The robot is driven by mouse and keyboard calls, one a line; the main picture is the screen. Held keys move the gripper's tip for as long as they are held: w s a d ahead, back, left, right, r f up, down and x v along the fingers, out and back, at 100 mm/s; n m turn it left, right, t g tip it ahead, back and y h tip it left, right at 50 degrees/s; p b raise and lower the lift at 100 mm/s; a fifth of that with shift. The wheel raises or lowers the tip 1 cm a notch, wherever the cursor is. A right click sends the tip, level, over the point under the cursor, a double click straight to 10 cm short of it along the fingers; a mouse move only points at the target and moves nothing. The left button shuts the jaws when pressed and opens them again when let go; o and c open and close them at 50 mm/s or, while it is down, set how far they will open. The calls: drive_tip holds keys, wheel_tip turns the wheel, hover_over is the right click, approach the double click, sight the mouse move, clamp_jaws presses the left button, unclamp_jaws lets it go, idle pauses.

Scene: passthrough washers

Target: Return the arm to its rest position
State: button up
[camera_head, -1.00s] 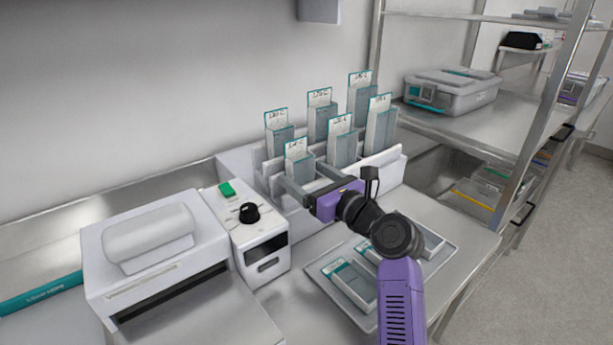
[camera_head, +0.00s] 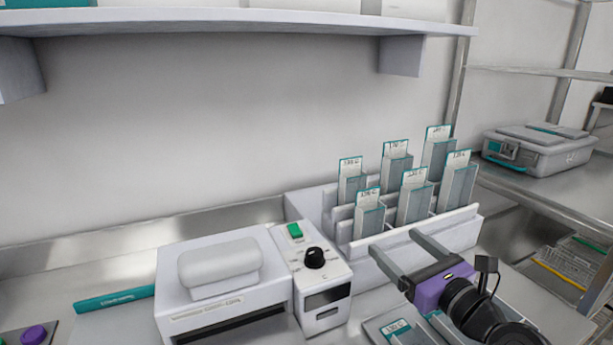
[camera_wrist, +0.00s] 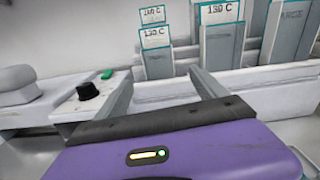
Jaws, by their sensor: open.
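My gripper (camera_head: 395,250) is open and empty, its two grey fingers apart, in front of the white rack's front wall in the head view. It also shows in the wrist view (camera_wrist: 165,85), where nothing is between the fingers. My purple wrist and black arm joints run to the lower right of the head view. The white rack (camera_head: 420,238) holds several upright grey pouches with teal-edged labels, such as the front left pouch (camera_head: 368,222). I cannot tell whether the fingers touch the rack.
A white sealing machine (camera_head: 180,295) with a control box (camera_head: 322,285) stands left of the rack. Flat pouches (camera_head: 395,330) lie under my arm. A wall shelf (camera_head: 230,22) hangs above; a grey case (camera_head: 535,150) sits at right. The space above the rack is open.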

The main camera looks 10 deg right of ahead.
drive_tip(key=s+d+r+n+t+h, duration=0.2)
drive_tip(key=d+r+n+h, duration=0.15)
drive_tip(key=n, duration=0.35)
drive_tip(key=s+f+n, duration=0.3)
drive_tip(key=s+n, duration=0.2)
drive_tip(key=s+f+n+h, duration=0.1)
drive_tip(key=s+f+n, duration=0.2)
drive_tip(key=s+n, duration=0.3)
drive_tip(key=s+f+n+h, duration=0.1)
drive_tip(key=s+f+n, duration=0.3)
drive_tip(key=s+n, duration=0.1)
drive_tip(key=shift+s+a+n+t+h, duration=0.1)
drive_tip(key=shift+s+n+t+h, duration=0.2)
drive_tip(key=shift+n, duration=0.3)
drive_tip(key=s+a+f+n+g, duration=0.1)
drive_tip(key=s+a+f+n, duration=0.1)
drive_tip(key=s, duration=0.7)
drive_tip(key=s+a+f+n+g, duration=0.2)
drive_tip(key=s+f+n, duration=0.1)
drive_tip(key=s, duration=0.6)
drive_tip(key=s+a+f+n+g, duration=0.2)
drive_tip(key=s+f, duration=0.1)
drive_tip(key=s, duration=0.6)
drive_tip(key=shift+a+f+p, duration=0.15)
drive_tip(key=shift+a+p, duration=0.1)
drive_tip(key=shift+p, duration=0.15)
